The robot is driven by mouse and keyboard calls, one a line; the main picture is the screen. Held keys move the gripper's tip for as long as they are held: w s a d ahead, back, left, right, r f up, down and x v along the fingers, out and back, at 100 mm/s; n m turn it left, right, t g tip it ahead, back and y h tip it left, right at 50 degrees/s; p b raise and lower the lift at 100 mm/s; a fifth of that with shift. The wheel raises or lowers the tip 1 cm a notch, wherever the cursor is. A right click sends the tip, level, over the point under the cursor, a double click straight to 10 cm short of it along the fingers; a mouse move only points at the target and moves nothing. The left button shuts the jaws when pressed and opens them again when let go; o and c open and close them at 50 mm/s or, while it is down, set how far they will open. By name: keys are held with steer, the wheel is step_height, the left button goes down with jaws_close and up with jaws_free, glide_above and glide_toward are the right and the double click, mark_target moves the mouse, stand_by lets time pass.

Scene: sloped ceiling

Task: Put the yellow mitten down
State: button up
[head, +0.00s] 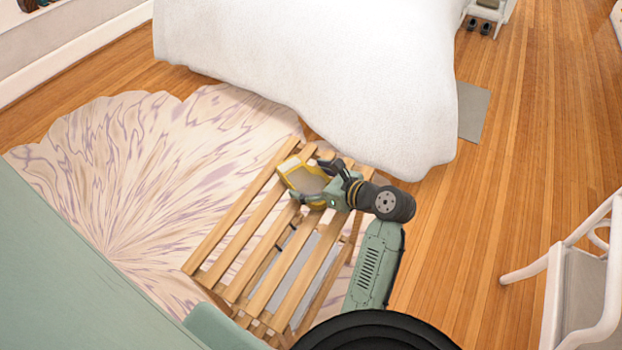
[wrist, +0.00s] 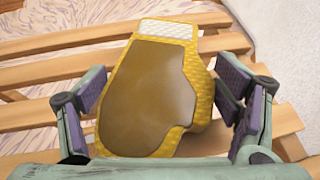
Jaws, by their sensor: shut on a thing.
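The yellow mitten (wrist: 148,95) has a brown palm patch, a quilted yellow edge and a white cuff. In the wrist view it lies between the two fingers of my gripper (wrist: 165,100), with its cuff pointing away. My gripper is shut on it, though the exact contact on the left side is hard to make out. In the head view the mitten (head: 301,180) shows at the end of my gripper (head: 310,183), over the far part of a slatted wooden bench (head: 233,245). I cannot tell whether the mitten touches the slats.
A bed with a white cover (head: 310,70) stands just beyond the bench. A pale patterned rug (head: 120,170) lies to the left. A white chair (head: 585,290) stands at the right. The bench's near slats are bare, and wooden floor (head: 500,180) is open to the right.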

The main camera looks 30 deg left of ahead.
steer(key=o, duration=1.1)
steer(key=shift+c, duration=0.2)
steer(key=shift+d+r, duration=0.25)
steer(key=shift+d, duration=0.1)
steer(key=v, duration=1.1)
steer(key=shift+s+d, duration=0.1)
steer(key=shift+d, duration=0.05)
